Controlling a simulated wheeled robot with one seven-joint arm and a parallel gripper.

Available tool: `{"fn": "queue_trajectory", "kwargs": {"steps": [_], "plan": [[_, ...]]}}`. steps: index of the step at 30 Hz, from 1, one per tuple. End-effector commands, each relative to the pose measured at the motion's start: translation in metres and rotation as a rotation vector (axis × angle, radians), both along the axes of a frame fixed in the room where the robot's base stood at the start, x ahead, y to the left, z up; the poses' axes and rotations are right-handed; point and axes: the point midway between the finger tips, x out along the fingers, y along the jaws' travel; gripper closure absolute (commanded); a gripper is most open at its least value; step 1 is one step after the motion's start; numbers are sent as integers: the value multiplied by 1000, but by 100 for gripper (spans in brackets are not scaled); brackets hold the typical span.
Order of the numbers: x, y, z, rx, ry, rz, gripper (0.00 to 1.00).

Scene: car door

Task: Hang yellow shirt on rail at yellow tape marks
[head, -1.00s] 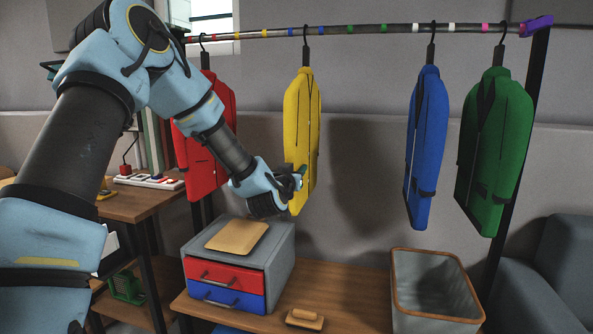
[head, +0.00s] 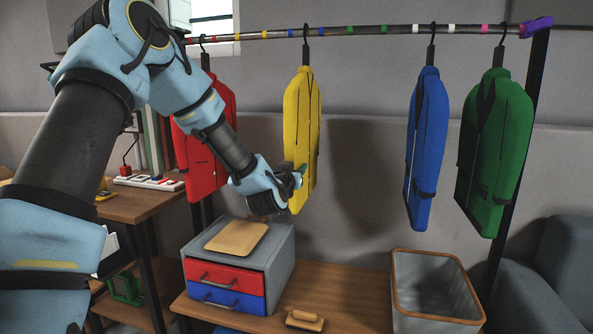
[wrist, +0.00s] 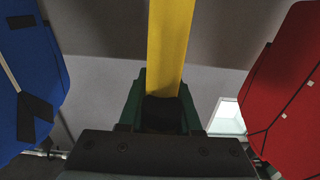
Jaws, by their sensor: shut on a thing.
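The yellow shirt (head: 301,125) is on a black hanger, upright below the rail (head: 365,30). Its hook (head: 306,33) meets the rail between two blue tape marks (head: 291,33); I cannot tell whether the rail bears its weight. The yellow tape marks (head: 239,36) are on the rail to the left, between the red shirt's hook and the yellow shirt's. My gripper (head: 299,176) is shut on the lower left edge of the yellow shirt. In the wrist view the shirt (wrist: 170,45) rises edge-on from between the fingers (wrist: 160,110).
The red shirt (head: 207,150) hangs to the left, partly behind my arm. The blue shirt (head: 427,145) and green shirt (head: 495,150) hang to the right, with a wide gap before them. A drawer box (head: 275,258) and an open bin (head: 435,290) stand below.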

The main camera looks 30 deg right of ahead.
Motion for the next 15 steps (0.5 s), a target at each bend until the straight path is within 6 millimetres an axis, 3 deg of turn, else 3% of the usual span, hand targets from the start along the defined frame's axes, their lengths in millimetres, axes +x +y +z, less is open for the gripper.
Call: {"fn": "queue_trajectory", "kwargs": {"steps": [15], "plan": [[17,17,1,-2,-4,2,100]]}}
